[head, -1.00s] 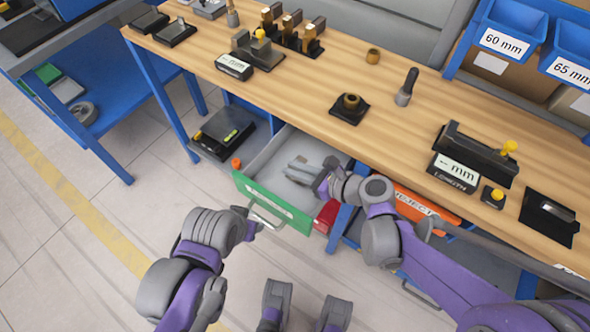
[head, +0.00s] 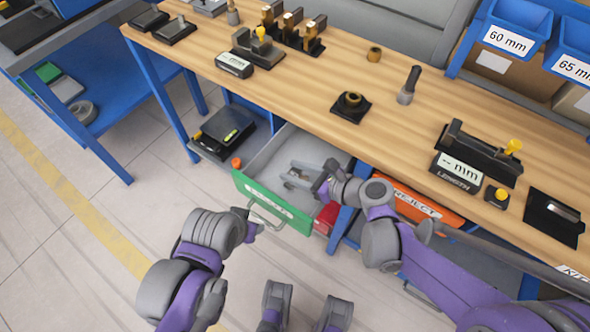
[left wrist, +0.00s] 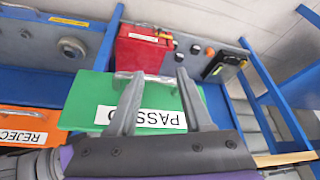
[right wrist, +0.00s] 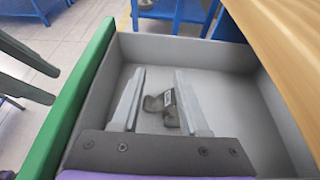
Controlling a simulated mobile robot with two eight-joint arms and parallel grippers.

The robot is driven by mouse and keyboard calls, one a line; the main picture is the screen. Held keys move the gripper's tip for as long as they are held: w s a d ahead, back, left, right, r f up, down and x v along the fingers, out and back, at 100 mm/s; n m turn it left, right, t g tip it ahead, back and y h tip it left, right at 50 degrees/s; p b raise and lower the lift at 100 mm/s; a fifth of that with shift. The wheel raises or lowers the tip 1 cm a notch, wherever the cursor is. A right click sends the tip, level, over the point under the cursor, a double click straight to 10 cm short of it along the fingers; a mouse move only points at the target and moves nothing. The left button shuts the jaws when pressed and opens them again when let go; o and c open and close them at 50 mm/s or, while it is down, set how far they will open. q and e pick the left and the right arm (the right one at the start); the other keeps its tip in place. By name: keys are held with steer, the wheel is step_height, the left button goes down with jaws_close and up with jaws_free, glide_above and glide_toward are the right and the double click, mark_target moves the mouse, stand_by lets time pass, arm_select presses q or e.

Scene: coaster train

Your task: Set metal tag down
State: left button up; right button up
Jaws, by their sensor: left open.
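The metal tag (right wrist: 163,104), a small dark grey piece with a white label, lies on the floor of the open drawer (right wrist: 228,54). My right gripper (right wrist: 160,78) is over the drawer, open, with its fingers on either side of the tag and clear gaps to it. In the head view this gripper (head: 291,172) reaches in from the right. My left gripper (left wrist: 155,80) is open at the handle (left wrist: 143,78) of the drawer's green front, marked PASSED. In the head view my left gripper (head: 252,222) shows small beside that handle.
An orange REJECT front (head: 415,203) and a red box (head: 327,216) are close to the drawer's right. The wooden bench top (head: 300,95) overhangs behind it. A dark scale-like device (head: 223,130) sits on the shelf to the left.

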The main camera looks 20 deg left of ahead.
steer(key=shift+r+p, duration=0.2)
steer(key=shift+p, duration=0.15)
steer(key=shift+r+p, duration=0.4)
steer(key=shift+r, duration=0.15)
steer(key=p+v, duration=0.1)
steer(key=v, duration=1.1)
steer(key=shift+f, duration=0.2)
